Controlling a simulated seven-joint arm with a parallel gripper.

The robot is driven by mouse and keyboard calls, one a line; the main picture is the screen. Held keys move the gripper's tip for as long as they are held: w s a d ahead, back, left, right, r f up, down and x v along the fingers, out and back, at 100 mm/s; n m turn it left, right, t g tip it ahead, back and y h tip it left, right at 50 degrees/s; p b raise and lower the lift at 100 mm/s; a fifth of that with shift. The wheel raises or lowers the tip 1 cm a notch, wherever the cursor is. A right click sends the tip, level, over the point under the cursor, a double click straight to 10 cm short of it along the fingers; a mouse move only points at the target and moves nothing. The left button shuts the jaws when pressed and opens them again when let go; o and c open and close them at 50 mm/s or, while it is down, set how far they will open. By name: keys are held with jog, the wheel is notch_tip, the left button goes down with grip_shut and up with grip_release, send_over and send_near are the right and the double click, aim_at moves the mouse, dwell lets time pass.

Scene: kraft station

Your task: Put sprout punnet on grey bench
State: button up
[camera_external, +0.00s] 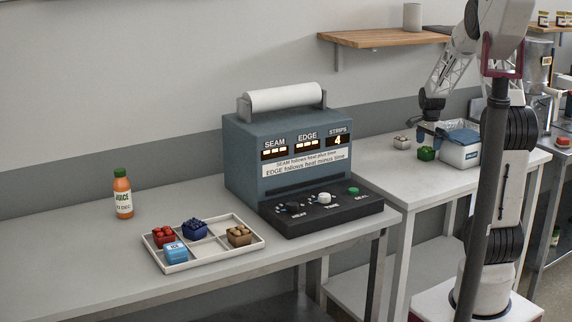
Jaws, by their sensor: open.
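A small green punnet (426,154), which looks like the sprout punnet, sits on the pale right-hand bench (373,177), just left of a white box. My gripper (430,122) hangs above the green punnet, pointing down, open and apart from it. Its fingers are small and dark in this view. A grey bench (75,245) fills the left and front. It carries a sealing machine, a tray and a juice bottle.
A white box with a blue liner (460,154) and a small pale punnet (402,142) flank the green one. The sealing machine (290,140) stands between the benches' clear areas. A white divided tray (210,262) holds several punnets and a blue block.

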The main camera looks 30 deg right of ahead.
aim_at(428, 148)
jog(key=shift+d+f, duration=0.1)
jog(key=shift+f, duration=2.25)
jog(key=shift+c, duration=0.3)
jog(key=c, duration=1)
jog(key=shift+r, duration=0.1)
notch_tip(428, 148, up, 18)
jog(key=shift+f, duration=0.1)
jog(key=d+n, duration=0.3)
jog(key=d, duration=0.5)
jog(key=w+d+f+n, duration=0.1)
jog(key=d+n, duration=0.2)
jog(key=d, duration=0.5)
jog(key=w+d+f+n, duration=0.1)
jog(key=d+n, duration=0.3)
jog(key=d, duration=0.4)
jog(key=shift+d+f, duration=0.15)
jog(key=shift+d, duration=0.1)
